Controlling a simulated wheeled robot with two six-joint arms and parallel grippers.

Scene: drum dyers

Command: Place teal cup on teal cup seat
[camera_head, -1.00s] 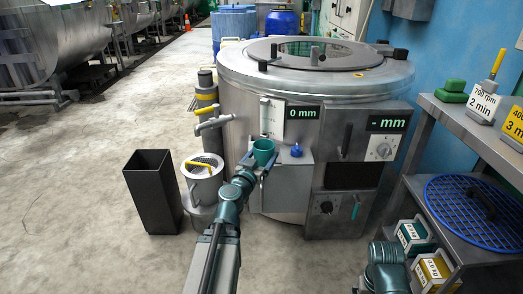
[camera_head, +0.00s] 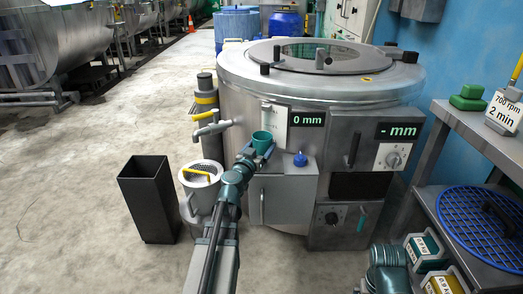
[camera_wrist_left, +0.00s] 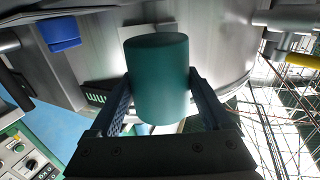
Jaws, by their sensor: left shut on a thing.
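The teal cup (camera_head: 262,138) is held up in front of the drum machine (camera_head: 237,98), near its small side box (camera_head: 284,200). My left gripper (camera_head: 257,150) is shut on it. The left wrist view shows the teal cup (camera_wrist_left: 158,78) between the two fingers of my left gripper (camera_wrist_left: 158,92). I cannot make out a teal cup seat for certain. My right arm shows only in part at the bottom right, and its fingers are out of view.
A blue knob (camera_head: 300,159) sits on the side box, right of the cup. A tap (camera_head: 212,128) and a grey bucket (camera_head: 203,180) stand left of it. A black bin (camera_head: 148,200) is on the floor. A shelf (camera_head: 462,118) stands at the right.

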